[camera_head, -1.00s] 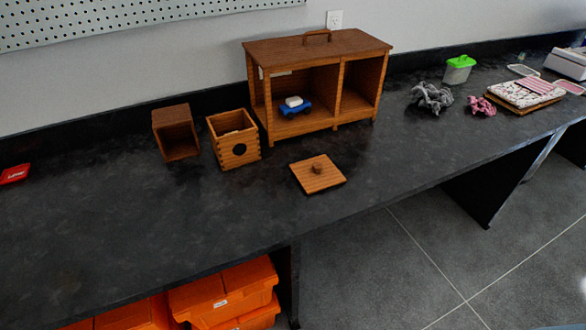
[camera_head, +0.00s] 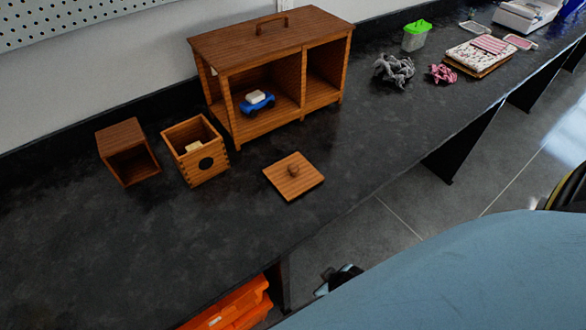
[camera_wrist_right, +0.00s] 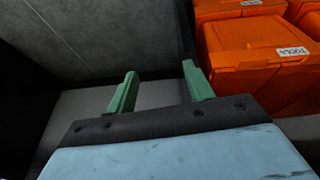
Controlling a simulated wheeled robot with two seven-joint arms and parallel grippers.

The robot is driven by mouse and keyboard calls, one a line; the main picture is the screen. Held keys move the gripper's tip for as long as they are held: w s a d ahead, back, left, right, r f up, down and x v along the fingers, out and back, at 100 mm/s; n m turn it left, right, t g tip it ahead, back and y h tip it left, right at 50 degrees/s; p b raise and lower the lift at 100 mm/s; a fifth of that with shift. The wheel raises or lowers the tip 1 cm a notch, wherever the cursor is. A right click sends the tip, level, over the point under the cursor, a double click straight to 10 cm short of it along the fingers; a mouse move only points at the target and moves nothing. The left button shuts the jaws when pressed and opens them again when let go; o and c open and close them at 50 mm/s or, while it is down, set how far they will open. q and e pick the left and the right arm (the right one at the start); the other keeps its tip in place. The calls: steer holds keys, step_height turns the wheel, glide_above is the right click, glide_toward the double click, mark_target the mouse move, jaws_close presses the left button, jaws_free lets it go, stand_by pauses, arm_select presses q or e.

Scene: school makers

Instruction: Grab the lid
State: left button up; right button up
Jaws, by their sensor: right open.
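The lid (camera_head: 293,177) is a square wooden plate with a small round knob. It lies flat on the dark counter (camera_head: 240,225), near its front edge, in the head view. An open wooden box (camera_head: 205,170) with a round dark hole stands to its left. My right gripper (camera_wrist_right: 160,85) shows in the right wrist view with its two green fingers apart and nothing between them. It is below the counter, facing the floor and orange bins, away from the lid. My left gripper is not in view.
A large wooden cabinet (camera_head: 278,45) with a blue toy car (camera_head: 257,104) inside stands behind the lid. A small open wooden box (camera_head: 128,152) is at left. Orange bins (camera_wrist_right: 245,50) sit under the counter. The counter around the lid is clear.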

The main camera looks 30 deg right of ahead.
mark_target(294, 168)
steer(key=w+d+r+m+t+p, duration=0.1)
steer(key=w+r+t, duration=0.25)
steer(key=r, duration=0.55)
steer(key=w+d+r+m+t+h+p, duration=0.1)
steer(key=w+r+t, duration=0.1)
steer(key=w+r, duration=0.45)
steer(key=w+d+r+m+t+p, duration=0.1)
steer(key=w+r+t, duration=0.2)
steer(key=r, duration=0.7)
steer(key=x, duration=0.6)
steer(key=b+x, duration=0.1)
steer(key=x, duration=0.5)
steer(key=shift+w+d+f+b, duration=0.15)
steer(key=shift+w+d+b, duration=0.05)
steer(key=shift+d+b, duration=0.1)
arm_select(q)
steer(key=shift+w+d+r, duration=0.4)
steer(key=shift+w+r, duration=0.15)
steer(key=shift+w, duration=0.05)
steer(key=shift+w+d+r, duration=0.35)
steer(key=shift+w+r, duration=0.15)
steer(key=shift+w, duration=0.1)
arm_select(e)
steer(key=c, duration=1.1)
